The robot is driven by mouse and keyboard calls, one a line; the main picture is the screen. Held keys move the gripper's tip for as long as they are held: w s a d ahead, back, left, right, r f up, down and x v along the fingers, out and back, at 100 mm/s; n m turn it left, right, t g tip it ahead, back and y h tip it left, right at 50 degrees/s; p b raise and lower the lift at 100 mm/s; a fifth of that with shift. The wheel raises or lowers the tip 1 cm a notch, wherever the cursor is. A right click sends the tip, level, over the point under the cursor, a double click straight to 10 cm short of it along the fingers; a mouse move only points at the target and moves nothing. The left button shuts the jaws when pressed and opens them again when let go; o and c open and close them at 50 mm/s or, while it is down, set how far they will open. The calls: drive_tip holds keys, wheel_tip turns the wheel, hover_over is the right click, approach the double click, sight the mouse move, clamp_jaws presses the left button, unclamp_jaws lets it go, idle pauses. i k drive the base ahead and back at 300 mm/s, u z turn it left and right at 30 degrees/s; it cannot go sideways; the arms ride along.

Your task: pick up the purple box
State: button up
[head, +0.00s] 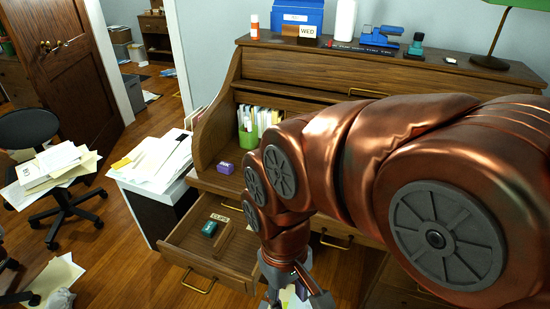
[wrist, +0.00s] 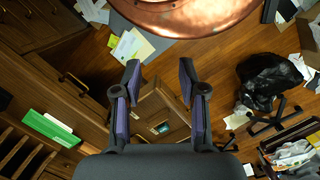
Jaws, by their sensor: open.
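A small purple box (head: 225,168) sits on the left part of the roll-top desk's writing surface (head: 205,182), in front of the upright files. I cannot make the box out in the wrist view. My gripper (head: 296,294) is low at the bottom edge of the head view, in front of the desk and to the right of the open drawer, well apart from the box. In the wrist view my gripper (wrist: 158,75) has its two purple-padded fingers spread wide with nothing between them.
An open drawer (head: 180,245) juts out below the box and holds a teal item (head: 209,228). A green file holder (head: 247,137) stands behind the box. A paper-covered cabinet (head: 140,205) is left of the desk. An office chair (head: 60,185) stands farther left.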

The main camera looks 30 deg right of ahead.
sight(223, 167)
drive_tip(key=z, duration=1.75)
drive_tip(key=i, duration=0.65)
drive_tip(key=u, duration=3)
